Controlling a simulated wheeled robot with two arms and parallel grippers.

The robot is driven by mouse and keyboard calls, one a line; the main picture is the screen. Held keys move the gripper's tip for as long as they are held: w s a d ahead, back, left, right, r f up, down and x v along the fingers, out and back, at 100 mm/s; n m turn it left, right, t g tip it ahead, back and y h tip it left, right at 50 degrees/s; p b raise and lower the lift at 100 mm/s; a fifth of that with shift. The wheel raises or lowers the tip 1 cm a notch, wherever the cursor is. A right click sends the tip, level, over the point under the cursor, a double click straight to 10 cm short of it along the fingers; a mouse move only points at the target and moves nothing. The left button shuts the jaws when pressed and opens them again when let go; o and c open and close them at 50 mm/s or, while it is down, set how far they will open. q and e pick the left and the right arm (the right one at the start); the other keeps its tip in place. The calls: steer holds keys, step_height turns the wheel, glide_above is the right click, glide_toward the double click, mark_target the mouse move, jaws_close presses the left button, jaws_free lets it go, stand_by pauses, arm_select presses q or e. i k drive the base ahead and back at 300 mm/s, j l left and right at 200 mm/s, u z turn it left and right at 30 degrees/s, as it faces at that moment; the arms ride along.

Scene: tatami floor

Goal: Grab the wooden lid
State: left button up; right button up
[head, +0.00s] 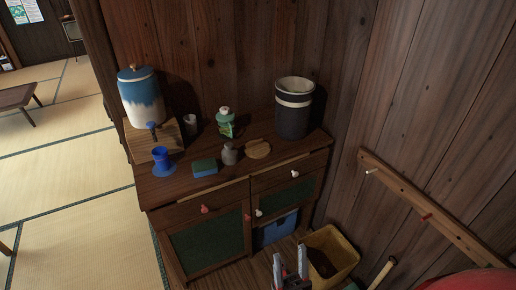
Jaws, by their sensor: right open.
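The wooden lid (259,150) is a small, flat, light-brown round piece lying on top of the dark wooden cabinet (180,184), near the middle. A grey-brown jar (229,154) stands just left of it. My right gripper (290,262) shows at the bottom edge, in front of the cabinet and well apart from the lid. Its two fingers point up and are spread, with nothing seen between them. My left gripper is out of view.
A dark canister (293,117) stands behind and right of the lid. A yellow bin (336,244) and peg rail (430,208) are at right.

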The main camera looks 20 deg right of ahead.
mark_target(259, 149)
steer(key=i+j, duration=0.2)
steer(key=i, duration=0.2)
steer(key=i+j, duration=0.2)
steer(key=i, duration=0.2)
